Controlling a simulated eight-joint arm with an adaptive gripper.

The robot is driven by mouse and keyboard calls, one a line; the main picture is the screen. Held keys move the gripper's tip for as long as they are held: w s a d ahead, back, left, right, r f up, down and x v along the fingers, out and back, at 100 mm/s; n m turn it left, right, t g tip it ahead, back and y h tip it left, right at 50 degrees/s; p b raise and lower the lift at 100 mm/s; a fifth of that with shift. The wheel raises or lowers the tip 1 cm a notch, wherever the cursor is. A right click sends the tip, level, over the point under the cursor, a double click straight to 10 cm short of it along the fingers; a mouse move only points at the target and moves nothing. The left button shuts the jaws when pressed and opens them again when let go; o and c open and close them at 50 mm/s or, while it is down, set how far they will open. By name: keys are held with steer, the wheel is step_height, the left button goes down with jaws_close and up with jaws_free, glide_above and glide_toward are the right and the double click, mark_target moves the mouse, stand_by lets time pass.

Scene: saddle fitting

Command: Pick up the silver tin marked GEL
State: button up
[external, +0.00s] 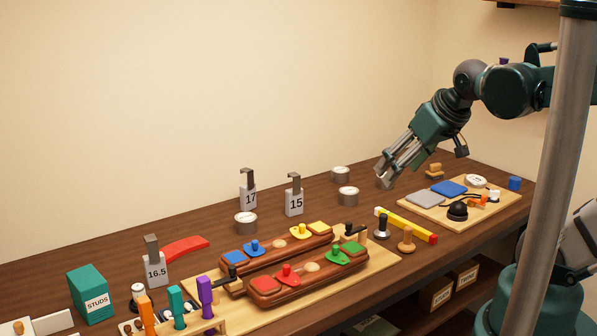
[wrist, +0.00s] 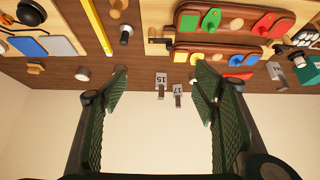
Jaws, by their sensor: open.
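Three silver tins stand on the wooden bench in the external view: one at the back (external: 340,175), one just in front of it (external: 348,197), and one further left (external: 246,224). Their lid marks are too small to read, so I cannot tell which is GEL. In the wrist view, one tin (wrist: 83,74) shows left of the fingers and another (wrist: 193,80) beside the right finger. My gripper (external: 385,177) is open and empty, above the bench to the right of the two back tins. Its fingers (wrist: 160,88) also frame the wrist view, with no tin between them.
Grey blocks marked 15 (external: 294,197) and 17 (external: 248,190) stand near the tins. A yellow bar (external: 406,226) and small knobbed tools lie in front. A loaded board (external: 418,207) is at right. Brown forms with coloured pieces (external: 310,277) fill the front middle.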

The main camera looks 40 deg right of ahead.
steer(key=shift+w+r, duration=0.1)
steer(key=w+d+r+m+g+p, duration=0.1)
steer(key=w+d+m, duration=0.1)
steer(key=w+d, duration=0.45)
steer(key=w+d+m+g+h+p, duration=0.1)
steer(key=w+d+m, duration=0.25)
steer(key=w, duration=0.65)
steer(key=w+d+r+m+g, duration=0.1)
steer(key=w+d+m, duration=0.1)
steer(key=w+d, duration=0.55)
steer(key=w+d+f+m+g, duration=0.1)
steer(key=w+d+f+m, duration=0.1)
steer(key=w+d+f, duration=0.3)
steer(key=w+d+f+m+g+p, duration=0.1)
steer(key=w+d+f+m, duration=0.1)
steer(key=w+d+f, duration=0.3)
steer(key=w+d+f+m+g+p, duration=0.1)
steer(key=w+d+f+m, duration=0.1)
steer(key=w+d+f, duration=0.4)
steer(key=shift+w+d+f+g, duration=0.1)
steer(key=shift+d+f+g, duration=0.2)
steer(key=shift+d+f, duration=1.9)
steer(key=shift+d, duration=0.15)
steer(key=shift+f, duration=0.15)
steer(key=shift+w+d+f, duration=0.1)
steer(key=shift+d+f, duration=0.05)
steer(key=shift+f, duration=1)
